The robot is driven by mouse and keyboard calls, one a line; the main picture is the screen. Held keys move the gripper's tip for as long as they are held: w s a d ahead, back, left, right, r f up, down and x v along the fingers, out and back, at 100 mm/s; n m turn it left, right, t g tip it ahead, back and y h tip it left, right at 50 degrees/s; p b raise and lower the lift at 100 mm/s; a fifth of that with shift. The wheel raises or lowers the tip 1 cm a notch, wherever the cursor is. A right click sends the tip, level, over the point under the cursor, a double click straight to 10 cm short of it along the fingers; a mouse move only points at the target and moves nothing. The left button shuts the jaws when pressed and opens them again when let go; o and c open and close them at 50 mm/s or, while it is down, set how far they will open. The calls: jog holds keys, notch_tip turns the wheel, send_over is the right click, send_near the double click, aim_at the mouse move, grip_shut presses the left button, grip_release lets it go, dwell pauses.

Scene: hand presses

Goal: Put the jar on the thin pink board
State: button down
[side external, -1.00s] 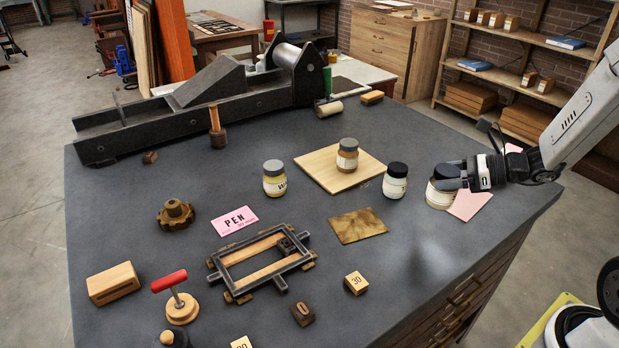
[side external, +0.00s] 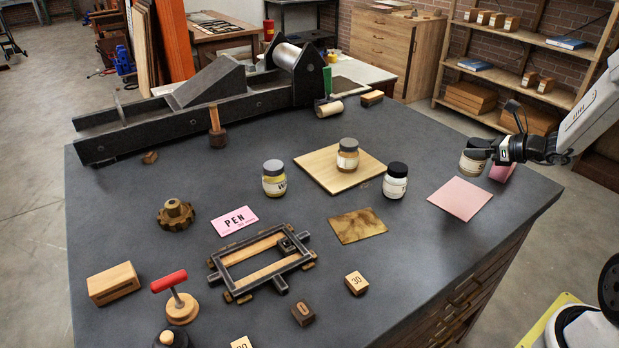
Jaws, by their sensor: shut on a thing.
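My gripper (side external: 485,152) is shut on a jar (side external: 471,164) with a pale label and a dark lid, at the right of the table. The jar shows just past the far edge of a thin pink board (side external: 460,199). I cannot tell how high it is above the table. The pink board lies flat near the table's right edge, with its top bare. Other jars stand to the left: a white one with a black lid (side external: 395,184), a brown one (side external: 347,158) on a wooden board (side external: 320,172), and a yellow one (side external: 274,182).
Another pink thing (side external: 503,172) shows partly behind my gripper. A brown mottled sheet (side external: 358,226), a pink PEN card (side external: 234,221) and a dark frame (side external: 262,262) lie further left. A large press (side external: 210,107) stands at the back.

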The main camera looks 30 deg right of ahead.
aim_at(469, 174)
jog(key=shift+f, duration=3.95)
jog(key=shift+f, duration=0.15)
grip_release()
jog(key=v, duration=0.7)
jog(key=shift+s, duration=0.25)
